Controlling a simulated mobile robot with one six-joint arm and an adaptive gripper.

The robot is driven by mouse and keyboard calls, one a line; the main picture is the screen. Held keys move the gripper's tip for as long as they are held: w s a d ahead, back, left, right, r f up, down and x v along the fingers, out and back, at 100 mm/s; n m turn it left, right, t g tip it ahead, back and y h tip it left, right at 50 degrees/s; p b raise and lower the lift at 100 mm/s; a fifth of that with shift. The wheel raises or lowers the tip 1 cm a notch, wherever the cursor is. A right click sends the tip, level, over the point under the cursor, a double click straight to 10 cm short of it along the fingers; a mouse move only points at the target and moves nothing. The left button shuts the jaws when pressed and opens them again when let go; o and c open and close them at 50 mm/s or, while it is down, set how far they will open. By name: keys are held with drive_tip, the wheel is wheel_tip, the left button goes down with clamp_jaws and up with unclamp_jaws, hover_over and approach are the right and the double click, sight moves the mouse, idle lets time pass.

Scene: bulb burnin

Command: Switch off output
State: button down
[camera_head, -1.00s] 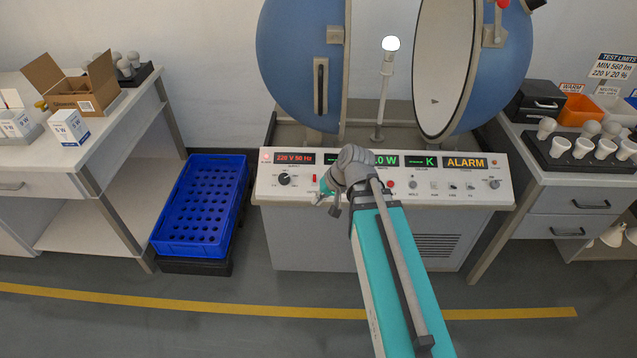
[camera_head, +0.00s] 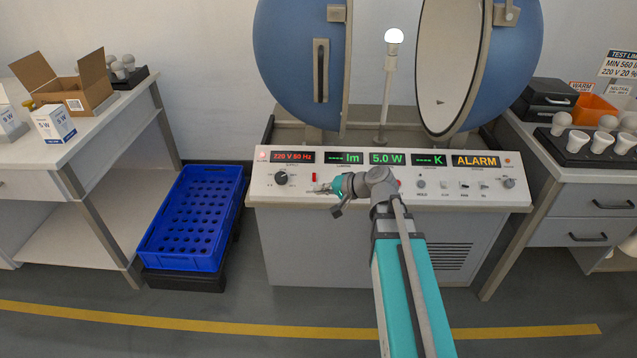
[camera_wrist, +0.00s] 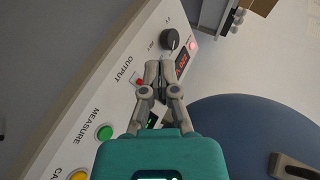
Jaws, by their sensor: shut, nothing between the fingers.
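The console (camera_head: 390,188) has a sloped white panel. A small red switch (camera_head: 313,177) stands on its left part, right of a black knob (camera_head: 281,177). In the wrist view the red switch (camera_wrist: 139,82) sits next to the word OUTPUT, beside my fingers. My gripper (camera_head: 318,188) is shut and empty, close to the panel just below and right of the switch. In the wrist view its fingertips (camera_wrist: 167,66) lie between the switch and the red display (camera_wrist: 182,62). I cannot tell whether they touch anything. The bulb (camera_head: 394,36) on the post is lit.
The open blue sphere (camera_head: 300,60) stands behind the panel. Displays read 220 V 50 Hz, 5.0 W and ALARM (camera_head: 475,161). A green button (camera_wrist: 105,133) and a yellow one (camera_wrist: 79,175) lie along the panel.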

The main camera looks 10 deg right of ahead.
sight(320, 179)
drive_tip(key=w+d+f+m+t+y+b, duration=0.1)
drive_tip(key=w+d+f+m+t+b, duration=0.3)
drive_tip(key=d+b, duration=0.4)
drive_tip(key=shift+w+d+m+t+b, duration=0.15)
drive_tip(key=shift+w+m+t+b, duration=0.4)
drive_tip(key=shift+t+b, duration=0.75)
drive_tip(key=shift+g, duration=0.3)
drive_tip(key=shift+b+x, duration=0.3)
drive_tip(key=shift+x, duration=4.6)
drive_tip(key=shift+r, duration=0.15)
drive_tip(key=shift+s+d, duration=0.1)
drive_tip(key=shift+d, duration=0.05)
